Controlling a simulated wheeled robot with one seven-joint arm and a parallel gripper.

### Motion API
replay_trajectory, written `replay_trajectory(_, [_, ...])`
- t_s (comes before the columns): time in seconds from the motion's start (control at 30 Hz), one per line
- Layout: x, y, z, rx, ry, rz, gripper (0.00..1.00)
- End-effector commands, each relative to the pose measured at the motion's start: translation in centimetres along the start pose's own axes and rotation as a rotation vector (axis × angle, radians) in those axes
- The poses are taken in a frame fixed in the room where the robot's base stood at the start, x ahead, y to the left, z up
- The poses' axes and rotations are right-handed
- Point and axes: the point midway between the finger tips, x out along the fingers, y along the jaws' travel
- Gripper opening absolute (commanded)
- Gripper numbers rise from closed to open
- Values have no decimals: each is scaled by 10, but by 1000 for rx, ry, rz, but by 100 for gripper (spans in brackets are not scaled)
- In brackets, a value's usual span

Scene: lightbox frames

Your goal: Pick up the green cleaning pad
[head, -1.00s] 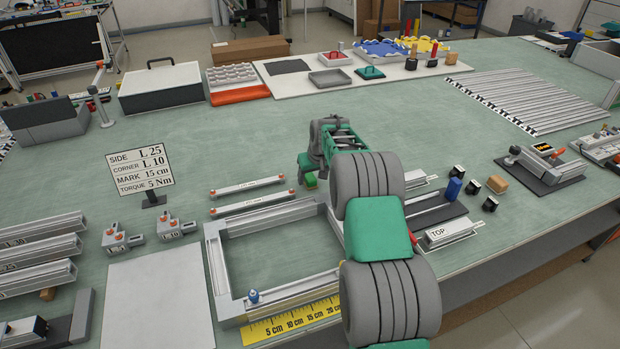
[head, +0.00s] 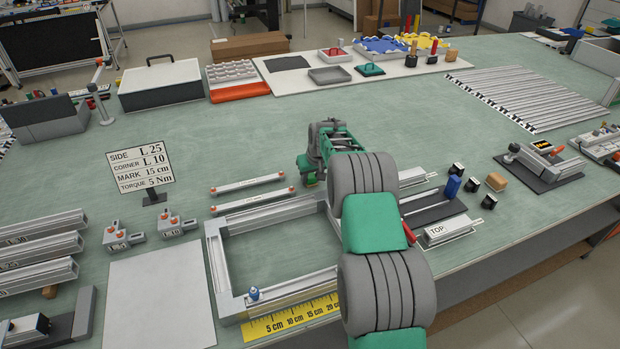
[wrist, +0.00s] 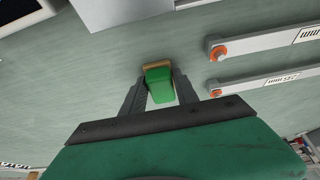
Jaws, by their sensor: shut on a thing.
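The green cleaning pad (wrist: 160,88) is a small bright green block with a tan edge, in the middle of the wrist view. My gripper (wrist: 157,80) has one finger on each side of it and is shut on it. In the head view my gripper (head: 309,174) is low at the far side of the aluminium frame, beyond my arm. There the pad is mostly hidden by the gripper. I cannot tell whether it touches the table.
Two slim bars (head: 250,194) with orange ends lie close to the left of my gripper. The rectangular aluminium frame (head: 214,262) lies nearer, with a yellow ruler (head: 290,319). A sign (head: 141,168) stands at left. The table beyond my gripper is clear.

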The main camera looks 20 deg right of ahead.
Motion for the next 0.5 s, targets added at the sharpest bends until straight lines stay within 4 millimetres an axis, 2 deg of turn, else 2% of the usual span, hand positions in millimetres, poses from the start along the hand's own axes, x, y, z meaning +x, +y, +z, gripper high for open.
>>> replay_trajectory(0.13, [0, 0, 0, 0, 0, 0, 0])
replay_trajectory(0.5, [-3, 0, -2, 0, 2, 1, 0])
